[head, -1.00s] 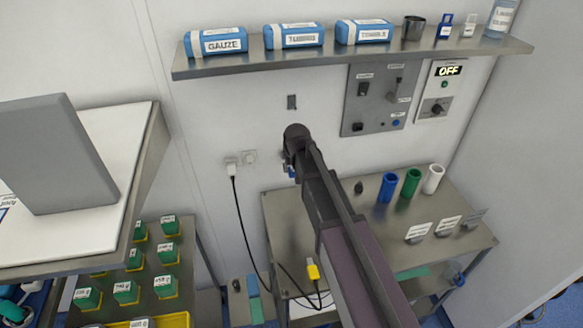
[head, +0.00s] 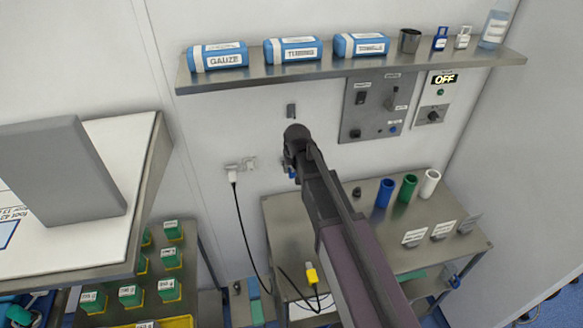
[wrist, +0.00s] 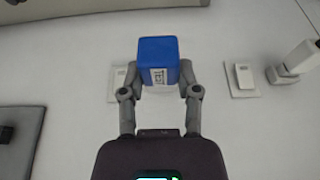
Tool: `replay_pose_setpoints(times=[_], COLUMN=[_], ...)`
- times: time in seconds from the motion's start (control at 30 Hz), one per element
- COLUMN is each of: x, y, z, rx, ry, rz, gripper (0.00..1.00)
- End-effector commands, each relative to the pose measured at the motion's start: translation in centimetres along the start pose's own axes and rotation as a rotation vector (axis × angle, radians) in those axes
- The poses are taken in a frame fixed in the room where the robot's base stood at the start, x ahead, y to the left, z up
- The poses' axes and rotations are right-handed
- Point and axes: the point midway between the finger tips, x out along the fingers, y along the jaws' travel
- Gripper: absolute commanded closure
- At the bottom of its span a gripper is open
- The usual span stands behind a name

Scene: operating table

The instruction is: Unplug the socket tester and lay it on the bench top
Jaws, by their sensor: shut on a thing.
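The socket tester (wrist: 158,58) is a blue block with a small white label, seen in the wrist view between my fingers. My gripper (wrist: 160,80) is shut on it, one finger on each side. The tester is in front of the white wall; I cannot tell whether its pins are in a socket. The steel bench top (head: 330,213) is below and to the right of the gripper.
A white plug (head: 232,171) with a black cable sits in the wall to the left. Blue, green and white cylinders (head: 408,187) and label stands (head: 414,237) occupy the bench's right part. A shelf (head: 350,70) and grey switch panel (head: 372,108) are above.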

Motion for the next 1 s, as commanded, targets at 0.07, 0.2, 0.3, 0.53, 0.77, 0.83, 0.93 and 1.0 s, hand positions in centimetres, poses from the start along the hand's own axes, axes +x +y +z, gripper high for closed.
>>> replay_pose_setpoints(times=[0.07,0.2,0.3,0.53,0.77,0.83,0.93,1.0], x=[-0.8,-1.5,-2.1,-3.4,-3.8,-3.8,-3.7,-3.7], y=[0.0,0.0,0.0,0.0,0.0,0.0,0.0,0.0], z=[-0.1,-0.1,-0.2,-0.3,-0.3,-0.3,-0.3,-0.3], rx=[0.0,0.0,0.0,0.0,0.0,0.0,0.0,0.0], ry=[0.0,0.0,0.0,0.0,0.0,0.0,0.0,0.0], rz=[0.0,0.0,0.0,0.0,0.0,0.0,0.0,0.0], gripper=[1.0,1.0,1.0,1.0,1.0,1.0,1.0,1.0])
